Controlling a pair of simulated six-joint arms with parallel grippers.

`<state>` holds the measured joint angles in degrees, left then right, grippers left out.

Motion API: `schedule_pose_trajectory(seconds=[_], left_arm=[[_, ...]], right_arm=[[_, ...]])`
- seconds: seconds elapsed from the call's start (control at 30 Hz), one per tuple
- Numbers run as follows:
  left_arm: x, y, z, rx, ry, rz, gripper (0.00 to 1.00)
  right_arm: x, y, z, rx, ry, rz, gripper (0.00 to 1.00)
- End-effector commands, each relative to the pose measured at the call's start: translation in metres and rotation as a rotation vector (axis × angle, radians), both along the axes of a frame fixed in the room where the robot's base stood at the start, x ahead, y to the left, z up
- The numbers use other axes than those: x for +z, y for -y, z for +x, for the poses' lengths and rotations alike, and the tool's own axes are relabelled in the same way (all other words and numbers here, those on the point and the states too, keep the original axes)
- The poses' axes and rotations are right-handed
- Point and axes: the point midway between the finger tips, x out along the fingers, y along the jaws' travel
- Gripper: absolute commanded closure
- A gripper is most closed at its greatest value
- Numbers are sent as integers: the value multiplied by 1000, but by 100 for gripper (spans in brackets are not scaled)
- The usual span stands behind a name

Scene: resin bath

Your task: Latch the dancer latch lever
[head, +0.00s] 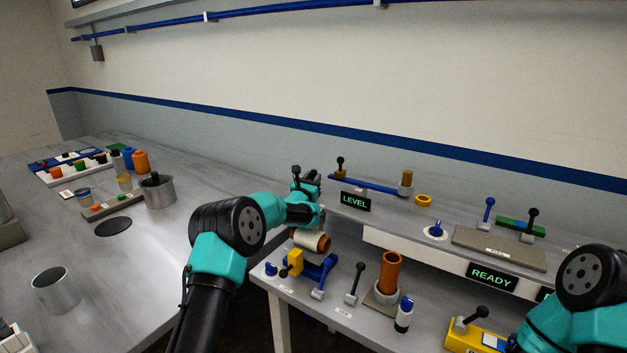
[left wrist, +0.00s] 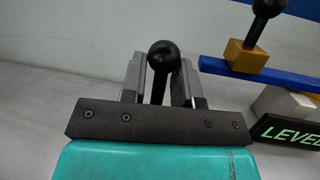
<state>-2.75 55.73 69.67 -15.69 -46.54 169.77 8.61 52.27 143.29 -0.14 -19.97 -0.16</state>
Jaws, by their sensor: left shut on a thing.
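My left gripper (head: 306,182) is at the left end of the back shelf. Its jaws are shut on a lever with a black ball knob (left wrist: 161,54). In the left wrist view the knob stands above and between the two grey fingers, with the dark stem between them. In the head view the knob (head: 296,169) shows just above the gripper. The lever's base is hidden by the gripper, and no label on it can be read. My right gripper is out of view; only part of my right arm shows at the lower right.
A blue bar (head: 370,186) with a yellow block and another black knob lies right of the gripper, behind the LEVEL display (head: 355,201).

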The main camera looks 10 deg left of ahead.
Motion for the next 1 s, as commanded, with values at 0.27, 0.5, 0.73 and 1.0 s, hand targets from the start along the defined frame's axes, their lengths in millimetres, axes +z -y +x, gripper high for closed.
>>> schedule_pose_trajectory(seconds=[0.27, 0.5, 0.73, 1.0], left_arm=[[-1, 0, 0, 0, -3, 0, 67], [-1, 0, 0, 0, -2, 0, 62], [-1, -1, -5, 0, -2, 0, 62], [-8, -5, -30, 0, -4, 1, 62]], right_arm=[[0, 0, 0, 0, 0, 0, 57], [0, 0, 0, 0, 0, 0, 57], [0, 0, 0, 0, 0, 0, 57], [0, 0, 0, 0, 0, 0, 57]])
